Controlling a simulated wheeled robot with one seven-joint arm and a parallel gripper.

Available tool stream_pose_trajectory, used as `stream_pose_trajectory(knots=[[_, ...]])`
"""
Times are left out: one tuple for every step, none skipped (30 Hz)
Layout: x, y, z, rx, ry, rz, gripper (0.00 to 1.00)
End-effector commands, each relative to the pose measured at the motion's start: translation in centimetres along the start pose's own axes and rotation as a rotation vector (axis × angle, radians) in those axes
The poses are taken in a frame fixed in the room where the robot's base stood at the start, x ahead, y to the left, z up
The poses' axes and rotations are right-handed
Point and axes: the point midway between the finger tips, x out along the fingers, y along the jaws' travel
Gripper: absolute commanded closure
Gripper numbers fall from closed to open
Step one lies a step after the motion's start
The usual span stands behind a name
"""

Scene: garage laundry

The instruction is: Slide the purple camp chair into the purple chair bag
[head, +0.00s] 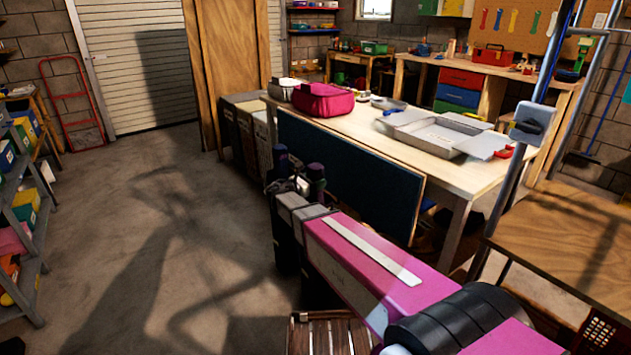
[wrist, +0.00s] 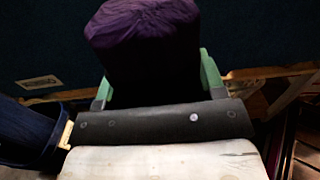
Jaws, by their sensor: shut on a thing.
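My gripper (wrist: 155,80) is shut on a dark purple, rounded fabric bundle, which I take to be the purple camp chair (wrist: 145,40). Its green fingers stand on either side of the bundle in the wrist view. In the head view my gripper (head: 294,188) is partly hidden behind my pink arm, in front of the table's dark side panel. A purple top (head: 316,172) shows just beyond it, and a bluish-purple top (head: 281,160) stands to the left. I cannot clearly make out the purple chair bag, or whether the chair touches it.
A dark blue bundle (wrist: 30,130) in a dark-rimmed holder is at the left of the wrist view. The workbench (head: 400,150) carries a pink bag (head: 324,101) and an open grey toolbox (head: 440,133). A slatted wooden crate (head: 328,335) is at the bottom. The floor left is clear.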

Motion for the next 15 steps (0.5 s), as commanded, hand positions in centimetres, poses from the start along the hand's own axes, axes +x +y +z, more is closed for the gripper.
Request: stream_pose_trajectory(knots=[[-0.01, -0.02, 0.15, 0.000, -0.004, 0.000, 1.00], [-0.01, -0.02, 0.15, 0.000, -0.004, 0.000, 1.00], [-0.01, -0.02, 0.15, 0.000, -0.004, 0.000, 1.00], [-0.01, -0.02, 0.15, 0.000, -0.004, 0.000, 1.00], [-0.01, -0.02, 0.15, 0.000, -0.004, 0.000, 1.00], [-0.01, -0.02, 0.13, 0.000, -0.004, 0.000, 1.00], [0.00, -0.02, 0.11, 0.000, -0.004, 0.000, 1.00], [0.00, -0.02, 0.07, 0.000, -0.004, 0.000, 1.00], [0.00, -0.01, -0.01, 0.000, -0.004, 0.000, 1.00], [0.00, -0.01, -0.08, 0.000, -0.004, 0.000, 1.00], [0.00, 0.00, -0.17, -0.001, -0.004, 0.000, 1.00], [0.00, -0.01, -0.31, -0.001, -0.004, 0.000, 1.00], [0.00, 0.00, -0.42, -0.001, -0.004, 0.000, 1.00], [0.00, 0.00, -0.54, -0.001, -0.004, 0.000, 1.00], [0.00, 0.00, -0.69, -0.001, -0.004, 0.000, 1.00]])
